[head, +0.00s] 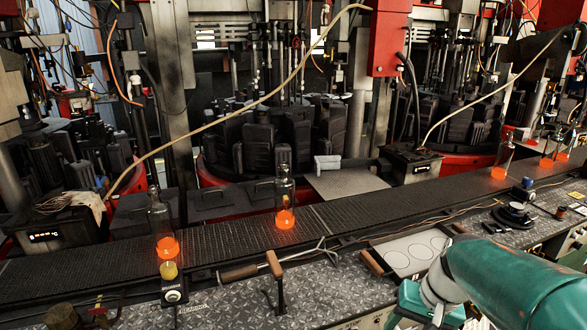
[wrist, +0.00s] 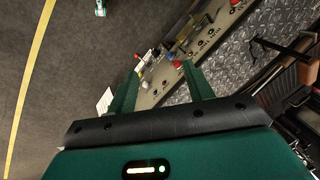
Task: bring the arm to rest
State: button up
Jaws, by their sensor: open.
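My gripper (wrist: 158,78) shows in the wrist view with its two green fingers spread apart. Nothing is between the fingers. Beyond them, a control panel (wrist: 195,45) with several knobs and buttons runs diagonally, with dark floor to its left. In the head view my teal arm (head: 515,285) reaches in at the lower right, in front of the near ledge. I cannot make out the fingers there.
A dark conveyor (head: 235,240) crosses the head view, carrying clear bottles with glowing orange bases, one bottle (head: 284,190) near the middle. Moulding machines stand behind. A metal-plate ledge (head: 335,300) runs along the front, bearing a white panel (head: 412,252) and tools.

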jog(key=s+a+r+n+t+h, duration=0.2)
jog(key=s+a+r+n+t, duration=0.1)
jog(key=s+a+r, duration=0.3)
jog(key=shift+s+a+r+t+h, duration=0.25)
jog(key=shift+s+r+t, duration=0.35)
jog(key=shift+s, duration=0.6)
jog(key=shift+d, duration=0.1)
